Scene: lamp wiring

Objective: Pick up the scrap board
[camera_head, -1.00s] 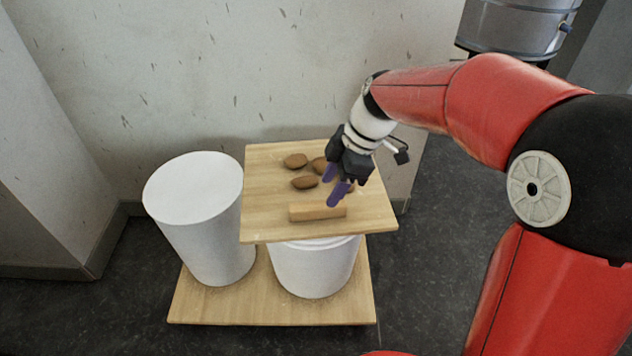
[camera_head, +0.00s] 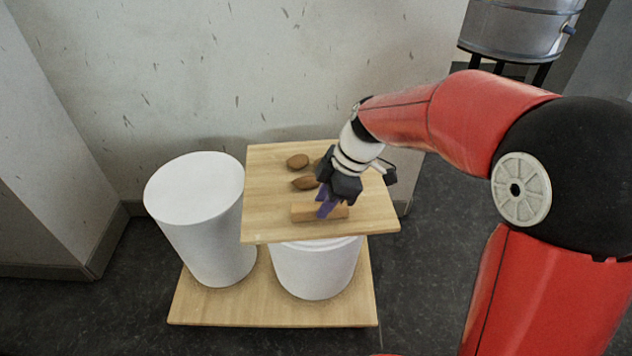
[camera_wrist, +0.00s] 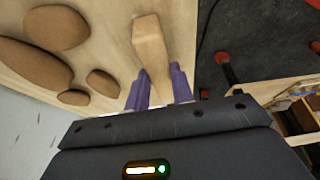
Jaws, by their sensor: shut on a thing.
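The scrap board is a small light-wood block (camera_head: 303,213) near the front of a square wooden top. In the wrist view the block (camera_wrist: 150,45) runs lengthwise away from between my fingers. My gripper (camera_head: 327,208) is over the block, with its purple fingers on either side of it. In the wrist view my gripper (camera_wrist: 159,92) is shut on the block's near end. The block appears to be at the level of the wooden top; I cannot tell whether it is lifted clear. The fingers hide part of the block in the head view.
Several brown, rounded, stone-like pieces (camera_head: 297,161) lie behind the block on the wooden top (camera_head: 262,220). A tall white cylinder (camera_head: 200,215) stands to the left. A white bucket (camera_head: 316,270) is under the top, on a lower wooden board (camera_head: 275,315). A wall is behind.

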